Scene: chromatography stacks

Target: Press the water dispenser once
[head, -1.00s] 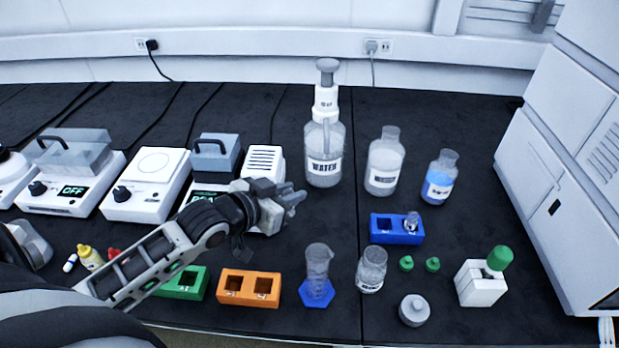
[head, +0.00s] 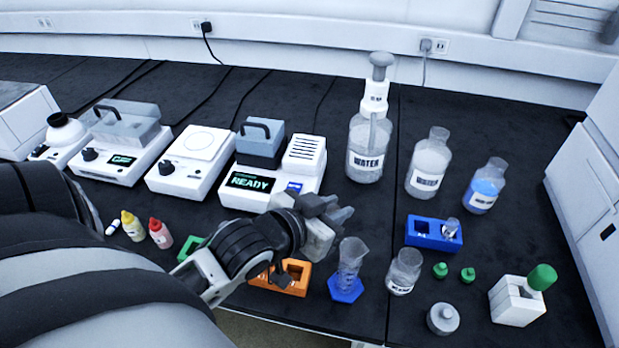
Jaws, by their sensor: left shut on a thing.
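The water dispenser (head: 365,145) is a clear bottle labelled WATER with a white collar and a grey pump head (head: 380,63) on top. It stands upright at the back, and its head is raised. My left gripper (head: 338,210) is in front of the dispenser and slightly to its left, lower in the picture and apart from it. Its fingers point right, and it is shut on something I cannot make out. My left arm comes in from the lower left and hides part of the orange rack (head: 296,278). My right gripper is not in view.
A clear bottle (head: 428,165) and a blue-liquid bottle (head: 484,188) stand right of the dispenser. A graduated cylinder (head: 349,262) is just below my gripper in the picture. A device reading READY (head: 250,182) is on the left. A blue rack (head: 422,232) is on the right.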

